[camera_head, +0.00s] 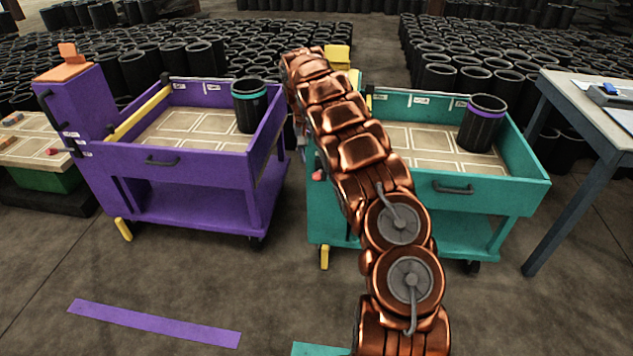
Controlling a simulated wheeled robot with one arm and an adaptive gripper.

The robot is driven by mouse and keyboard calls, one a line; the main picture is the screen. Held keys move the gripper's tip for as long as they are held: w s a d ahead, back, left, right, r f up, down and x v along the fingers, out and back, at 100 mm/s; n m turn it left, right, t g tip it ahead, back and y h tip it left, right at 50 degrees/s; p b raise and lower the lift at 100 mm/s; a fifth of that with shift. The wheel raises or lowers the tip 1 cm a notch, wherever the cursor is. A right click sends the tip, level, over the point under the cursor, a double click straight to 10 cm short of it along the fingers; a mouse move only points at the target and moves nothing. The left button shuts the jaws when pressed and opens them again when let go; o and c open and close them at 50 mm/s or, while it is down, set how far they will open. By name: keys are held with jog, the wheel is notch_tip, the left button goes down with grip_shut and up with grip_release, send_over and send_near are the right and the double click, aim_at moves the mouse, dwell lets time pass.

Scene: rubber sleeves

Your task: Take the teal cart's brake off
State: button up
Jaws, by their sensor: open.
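The teal cart (515,202) stands right of centre, with a dark handle on its front wall. A yellow pedal-like piece (324,257) hangs low at its front left corner. A small red knob (318,175) shows at its left end. A yellow block (338,57) rises behind my arm at the cart's back left. My copper arm crosses in front and hides much of the cart's left end. My gripper (302,140) is mostly hidden behind my arm, beside that left end; only a small grey part shows. It is open, and I cannot tell whether it touches anything.
A purple cart (190,185) stands close on the left, with a narrow gap between. A black sleeve with a purple band (483,125) stands in the teal cart. A table (580,110) is at right. Many sleeves fill the back. The front floor is clear, with flat purple tape (150,322).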

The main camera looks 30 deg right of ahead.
aim_at(316, 174)
jog(key=shift+w+d+f, duration=0.15)
jog(key=shift+f, duration=0.35)
jog(key=shift+w+d+f, duration=0.1)
jog(key=shift+f, duration=0.4)
jog(key=shift+s+d+f, duration=0.15)
jog(key=shift+d+f, duration=0.05)
jog(key=shift+f, duration=1.6)
jog(key=shift+s+d+f, duration=0.1)
jog(key=shift+d+f, duration=0.05)
jog(key=shift+f, duration=1.6)
grip_shut()
